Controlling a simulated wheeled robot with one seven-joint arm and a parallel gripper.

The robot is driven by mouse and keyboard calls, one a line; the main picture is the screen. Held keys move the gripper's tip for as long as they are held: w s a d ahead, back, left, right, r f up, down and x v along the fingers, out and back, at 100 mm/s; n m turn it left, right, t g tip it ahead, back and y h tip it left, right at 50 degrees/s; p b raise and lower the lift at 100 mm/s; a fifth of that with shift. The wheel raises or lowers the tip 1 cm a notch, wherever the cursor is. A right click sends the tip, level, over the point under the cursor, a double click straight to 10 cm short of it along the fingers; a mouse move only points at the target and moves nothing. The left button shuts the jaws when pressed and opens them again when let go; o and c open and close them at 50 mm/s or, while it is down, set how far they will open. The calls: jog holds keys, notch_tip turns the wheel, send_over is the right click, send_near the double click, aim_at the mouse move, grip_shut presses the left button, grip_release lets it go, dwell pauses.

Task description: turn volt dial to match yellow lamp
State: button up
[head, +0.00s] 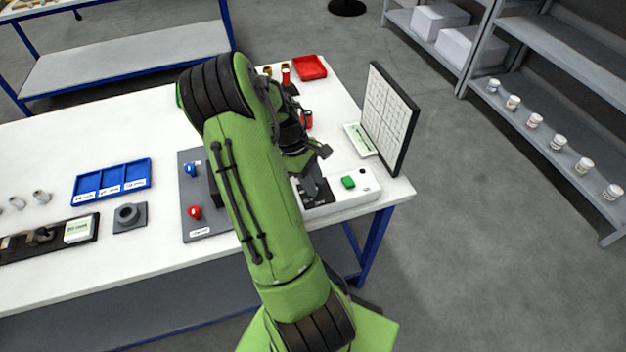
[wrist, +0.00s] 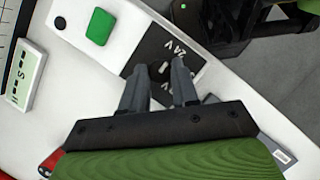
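The white box (head: 362,192) stands near the table's right end, with a green button (head: 348,182) on top; in the wrist view, the button (wrist: 100,27) is at upper left. The black volt dial plate (wrist: 150,50) carries a "24 V" marking and another mark ending in V. A small grey piece (wrist: 164,68), seemingly part of the dial, shows between my fingertips. My gripper (wrist: 160,68) is open over the plate, its fingers apart; contact cannot be told. I cannot identify a yellow lamp.
A grey panel (head: 205,232) with blue and red knobs lies left of my arm. A white gridded board (head: 388,115) stands upright behind the box, with a small label display (head: 360,140) before it. A red tray (head: 310,67) and blue tray (head: 112,180) are also on the table.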

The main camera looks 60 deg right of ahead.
grip_shut()
jog(key=shift+m, duration=0.3)
jog(key=m, duration=0.1)
jog(key=m+y, duration=0.1)
jog(key=m, duration=0.1)
jog(key=m+y, duration=0.1)
jog(key=shift+d+m+p, duration=0.25)
jog(key=shift+m+p, duration=0.05)
jog(key=shift+p, duration=0.1)
jog(key=m+t+y, duration=0.1)
jog(key=m, duration=0.2)
jog(key=m+t, duration=0.1)
jog(key=m, duration=0.2)
jog(key=shift+s+d+y+p, duration=0.15)
jog(key=shift+s+y+p, duration=0.05)
jog(key=shift+y+p, duration=0.2)
jog(key=shift+m, duration=0.4)
jog(key=o, duration=0.9)
grip_release()
jog(key=shift+c, duration=0.2)
